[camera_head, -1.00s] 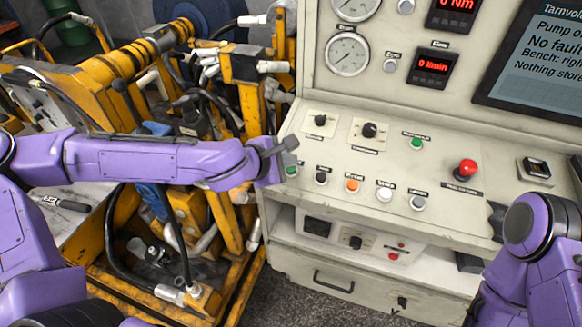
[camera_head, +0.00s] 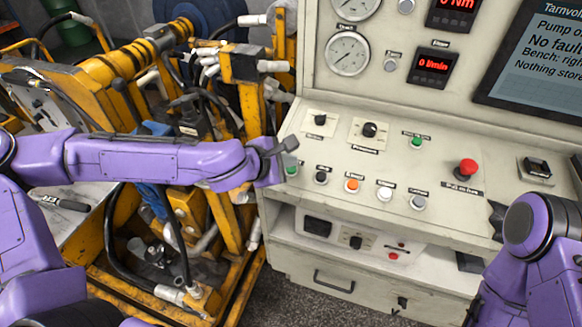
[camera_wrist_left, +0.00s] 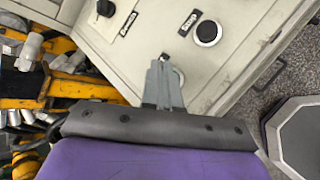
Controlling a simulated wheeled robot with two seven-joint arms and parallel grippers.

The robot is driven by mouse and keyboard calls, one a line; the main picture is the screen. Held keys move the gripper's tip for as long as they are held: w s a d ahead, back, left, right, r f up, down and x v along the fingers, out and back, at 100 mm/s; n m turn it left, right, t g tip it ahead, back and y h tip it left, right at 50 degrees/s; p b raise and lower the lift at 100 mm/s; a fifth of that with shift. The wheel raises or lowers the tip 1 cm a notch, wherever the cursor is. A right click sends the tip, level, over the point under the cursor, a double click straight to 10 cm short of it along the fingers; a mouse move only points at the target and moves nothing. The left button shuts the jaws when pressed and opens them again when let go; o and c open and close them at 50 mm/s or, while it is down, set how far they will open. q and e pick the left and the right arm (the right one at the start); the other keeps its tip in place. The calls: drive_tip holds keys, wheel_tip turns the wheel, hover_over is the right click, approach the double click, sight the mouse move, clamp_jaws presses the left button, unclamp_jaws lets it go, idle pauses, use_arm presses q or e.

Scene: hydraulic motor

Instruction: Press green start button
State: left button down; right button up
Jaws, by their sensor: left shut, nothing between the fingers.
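A green button (camera_head: 291,170) sits at the left end of the front row on the sloped cream control panel (camera_head: 330,150). My left gripper (camera_head: 289,147) is shut and empty, just above and behind this button in the head view, partly over it. I cannot tell if they touch. In the left wrist view the shut fingers (camera_wrist_left: 163,64) point at the panel, and the green button is hidden behind them. A second green button or lamp (camera_head: 417,142) sits farther right on the panel. My right gripper is out of view.
Beside the green button stand a black button (camera_head: 321,178), an orange one (camera_head: 352,185) and white ones (camera_head: 384,194). A red mushroom button (camera_head: 467,168) is at the right. Two black knobs (camera_head: 369,130) sit behind. A yellow hydraulic rig (camera_head: 245,95) crowds the left.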

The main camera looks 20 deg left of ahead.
use_arm(q)
drive_tip(key=shift+w+f, duration=0.1)
drive_tip(key=shift+f, duration=0.1)
drive_tip(key=shift+f+b, duration=0.3)
drive_tip(key=shift+f, duration=0.1)
idle(0.5)
idle(0.3)
drive_tip(key=shift+r+p, duration=0.8)
drive_tip(key=shift+p, duration=0.05)
drive_tip(key=r+p, duration=0.2)
drive_tip(key=s+r+p, duration=0.1)
drive_tip(key=r+p, duration=0.2)
idle(0.3)
drive_tip(key=shift+f, duration=0.1)
idle(0.3)
